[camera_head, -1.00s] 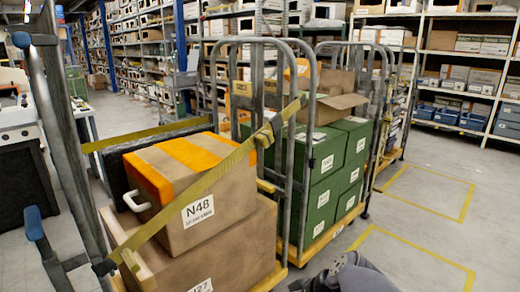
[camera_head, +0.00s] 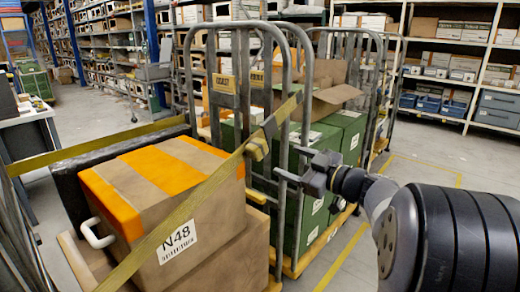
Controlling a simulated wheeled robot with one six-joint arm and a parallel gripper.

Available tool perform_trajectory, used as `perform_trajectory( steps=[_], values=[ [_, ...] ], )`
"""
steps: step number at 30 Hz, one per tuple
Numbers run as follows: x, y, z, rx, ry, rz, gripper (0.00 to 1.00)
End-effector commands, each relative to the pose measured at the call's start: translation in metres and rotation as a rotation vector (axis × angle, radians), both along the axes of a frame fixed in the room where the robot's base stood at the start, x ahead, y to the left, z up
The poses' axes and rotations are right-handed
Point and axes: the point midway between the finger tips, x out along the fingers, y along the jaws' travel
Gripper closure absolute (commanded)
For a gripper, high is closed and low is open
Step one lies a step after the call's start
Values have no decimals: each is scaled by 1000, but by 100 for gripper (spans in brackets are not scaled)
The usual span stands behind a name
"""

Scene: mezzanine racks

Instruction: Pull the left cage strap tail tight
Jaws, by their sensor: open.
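A short strap end (camera_head: 287,108) rises past the buckle by the grey posts (camera_head: 307,85). My gripper (camera_head: 308,170) is open, to the right of and slightly below the buckle, by the posts. Its fingers are small and partly lost against the posts; I cannot tell whether they touch. A gap separates it from the strap.
Green boxes (camera_head: 345,135) fill the neighbouring cage behind my gripper. A second yellow strap (camera_head: 100,145) spans the back of the left cage. Shelving racks (camera_head: 465,60) line the back. Floor with yellow lines (camera_head: 420,165) is free at right.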

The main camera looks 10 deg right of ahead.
Motion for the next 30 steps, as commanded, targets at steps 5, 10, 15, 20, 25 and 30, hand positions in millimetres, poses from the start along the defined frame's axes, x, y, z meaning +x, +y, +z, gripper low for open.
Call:
perform_trajectory(
  steps=[5,10,15,20,25,30],
  values=[
    [24,20,1,1,4,6,33],
    [51,39,1,1,4,5,33],
    [70,53,1,0,4,3,33],
    [79,59,0,0,5,2,33],
    [81,60,0,1,4,0,33],
    [80,60,0,0,5,1,37]
  ],
)
